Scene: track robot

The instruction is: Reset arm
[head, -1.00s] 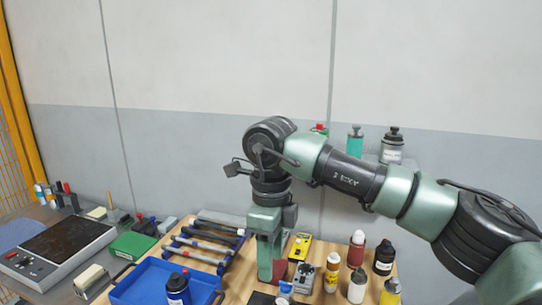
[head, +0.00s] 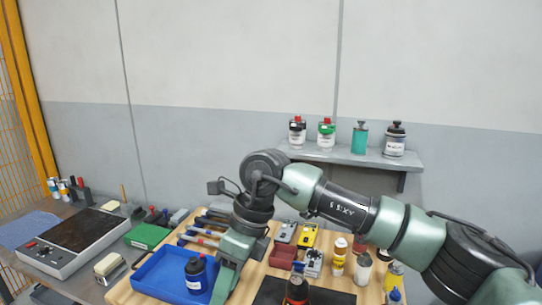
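My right arm comes in from the right and reaches over the wooden work board (head: 128,292). Its gripper (head: 222,286) points down and tilts to the lower left, in front of the right side of a blue tray (head: 157,280). I see the gripper from the side, so its finger gap is hidden. No held object shows at its tip. My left arm and gripper are not in view.
A dark bottle (head: 195,276) stands in the tray. Several bottles crowd under my forearm. A wall shelf (head: 350,157) holds more bottles behind.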

